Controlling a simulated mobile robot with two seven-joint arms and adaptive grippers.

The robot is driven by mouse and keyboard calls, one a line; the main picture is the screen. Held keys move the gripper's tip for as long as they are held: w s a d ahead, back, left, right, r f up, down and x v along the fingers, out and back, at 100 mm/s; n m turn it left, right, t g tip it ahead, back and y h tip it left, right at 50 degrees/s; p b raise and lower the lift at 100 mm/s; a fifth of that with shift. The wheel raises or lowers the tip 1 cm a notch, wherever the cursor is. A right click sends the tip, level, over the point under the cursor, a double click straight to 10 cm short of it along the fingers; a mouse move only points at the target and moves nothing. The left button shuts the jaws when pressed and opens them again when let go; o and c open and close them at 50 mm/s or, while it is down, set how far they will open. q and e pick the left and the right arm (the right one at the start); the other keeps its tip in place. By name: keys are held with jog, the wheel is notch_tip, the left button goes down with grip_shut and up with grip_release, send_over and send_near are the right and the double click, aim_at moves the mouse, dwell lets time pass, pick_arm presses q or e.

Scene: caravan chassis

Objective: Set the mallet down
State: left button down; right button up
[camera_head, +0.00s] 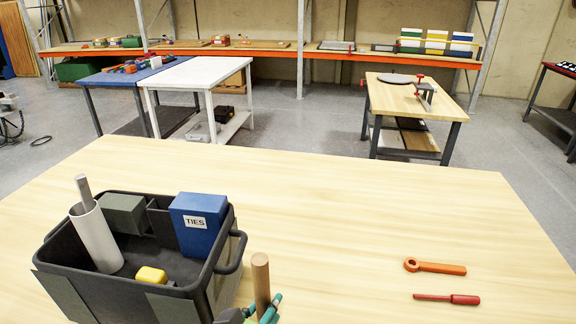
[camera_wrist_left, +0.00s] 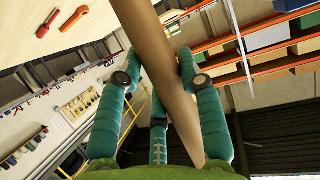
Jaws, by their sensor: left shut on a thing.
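My left gripper (camera_head: 268,309) shows at the bottom edge of the head view, just right of the tote, with its teal fingers around a wooden handle. This handle of the mallet (camera_head: 261,280) stands roughly upright in the head view. In the left wrist view the brown mallet handle (camera_wrist_left: 148,40) runs between the closed fingers (camera_wrist_left: 157,90). The mallet's head cannot be made out clearly. My right gripper is not in view.
A dark tote (camera_head: 110,296) on the wooden table (camera_head: 330,190) holds a blue TIES box (camera_head: 197,222), a grey tube (camera_head: 96,238) and a yellow block (camera_head: 151,275). An orange wrench (camera_head: 438,267) and a red screwdriver (camera_head: 450,299) lie at right. The table's middle is clear.

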pick_arm(q)
jog(key=a+f+m+g+h, duration=0.1)
jog(key=a+f+m+h, duration=0.15)
jog(key=a, duration=0.45)
jog(key=s+a+r+m+g+h, duration=0.3)
jog(key=a+r+m+g+h, duration=0.1)
jog(key=a+r, duration=0.3)
jog(key=shift+r+m, duration=0.35)
jog(key=shift+r, duration=0.25)
jog(key=shift+w+r, duration=0.1)
dwell(0.6)
